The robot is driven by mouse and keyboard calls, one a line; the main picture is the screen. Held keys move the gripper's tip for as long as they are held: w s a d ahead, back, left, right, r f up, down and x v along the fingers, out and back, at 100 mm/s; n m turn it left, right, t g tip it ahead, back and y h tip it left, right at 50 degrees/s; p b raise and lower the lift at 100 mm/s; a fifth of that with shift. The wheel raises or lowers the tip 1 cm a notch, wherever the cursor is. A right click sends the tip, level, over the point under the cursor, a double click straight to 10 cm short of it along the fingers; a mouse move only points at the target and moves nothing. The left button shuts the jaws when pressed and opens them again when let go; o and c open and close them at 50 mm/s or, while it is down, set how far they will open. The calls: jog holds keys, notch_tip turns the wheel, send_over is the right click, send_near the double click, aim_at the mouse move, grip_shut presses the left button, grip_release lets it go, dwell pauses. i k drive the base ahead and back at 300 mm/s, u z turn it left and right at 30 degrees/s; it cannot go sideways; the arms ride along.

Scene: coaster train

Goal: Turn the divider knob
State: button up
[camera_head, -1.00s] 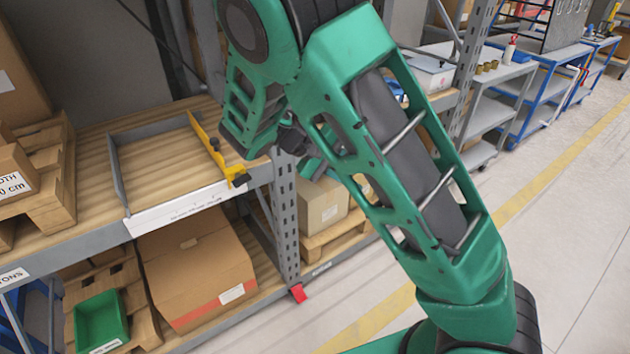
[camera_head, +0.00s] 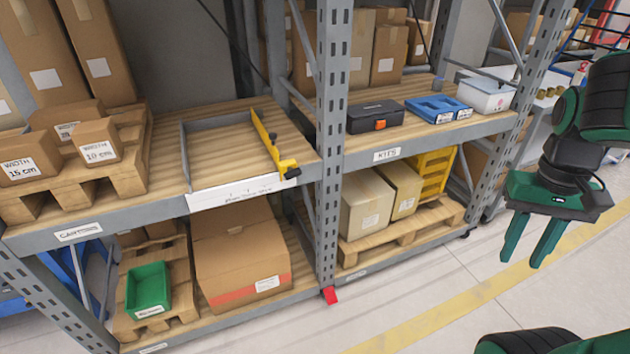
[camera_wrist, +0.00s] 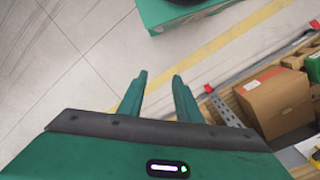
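The yellow divider (camera_head: 264,137) stands along the right side of a grey frame on the upper wooden shelf. The divider knob (camera_head: 290,171), dark on a yellow bracket, sits at the divider's front end by the shelf edge. My gripper (camera_head: 530,250) is at the right of the head view, well apart from the knob, fingers pointing down. Its two green fingers are apart with nothing between them; they also show in the wrist view (camera_wrist: 160,92), over the floor. The knob is not visible in the wrist view.
A grey upright post (camera_head: 331,130) stands just right of the knob. Small cartons (camera_head: 97,142) rest on a pallet to the left. A black case (camera_head: 374,117) and blue trays (camera_head: 438,107) lie on the right shelf. The aisle floor (camera_head: 450,300) is clear.

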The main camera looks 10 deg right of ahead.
aim_at(291, 173)
jog(key=u, duration=1.9)
jog(key=k, duration=0.35)
jog(key=z, duration=0.3)
